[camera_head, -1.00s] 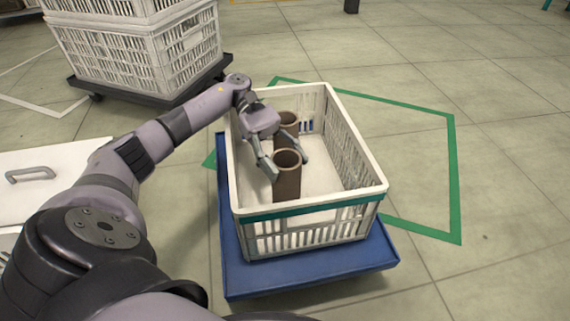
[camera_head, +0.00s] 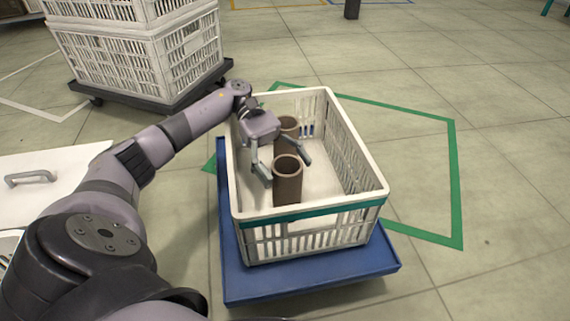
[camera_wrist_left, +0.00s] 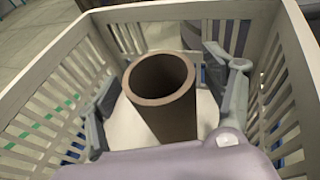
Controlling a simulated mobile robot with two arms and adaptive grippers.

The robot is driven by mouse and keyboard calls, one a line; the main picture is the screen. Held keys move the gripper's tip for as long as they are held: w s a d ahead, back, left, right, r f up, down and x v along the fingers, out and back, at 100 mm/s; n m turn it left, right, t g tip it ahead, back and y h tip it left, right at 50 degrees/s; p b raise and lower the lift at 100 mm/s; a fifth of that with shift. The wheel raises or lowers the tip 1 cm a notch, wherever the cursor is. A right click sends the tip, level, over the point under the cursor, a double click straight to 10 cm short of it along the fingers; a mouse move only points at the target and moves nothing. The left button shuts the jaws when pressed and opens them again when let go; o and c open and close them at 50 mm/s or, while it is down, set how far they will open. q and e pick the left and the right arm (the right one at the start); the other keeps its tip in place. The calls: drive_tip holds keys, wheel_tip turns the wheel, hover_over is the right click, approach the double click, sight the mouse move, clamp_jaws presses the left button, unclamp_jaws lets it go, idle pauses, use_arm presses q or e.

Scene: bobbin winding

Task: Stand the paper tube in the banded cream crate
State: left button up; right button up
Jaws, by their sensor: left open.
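The cream crate (camera_head: 262,217) with a teal band near its front rim sits at the middle of the head view. Two brown paper tubes stand upright inside it. The near tube (camera_head: 287,184) is between or just in front of the fingers of my left gripper (camera_head: 284,172). My left gripper is open, with a finger on either side of this tube. In the left wrist view the near tube (camera_wrist_left: 163,98) stands between the spread fingers with gaps on both sides. The far tube (camera_head: 289,126) is partly hidden behind my gripper. My right gripper is not in view.
Stacked white crates (camera_head: 135,62) stand on a dark dolly at the back left. A white lid with a handle (camera_head: 50,165) is at the left. The right floor is clear.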

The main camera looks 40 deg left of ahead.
use_arm(q)
drive_tip(key=shift+a+r+p, duration=0.1)
drive_tip(key=shift+r+p, duration=0.25)
drive_tip(key=shift+p, duration=0.05)
drive_tip(key=p+v, duration=0.3)
drive_tip(key=v, duration=0.4)
drive_tip(key=shift+a+f, duration=0.1)
drive_tip(key=shift+a, duration=0.1)
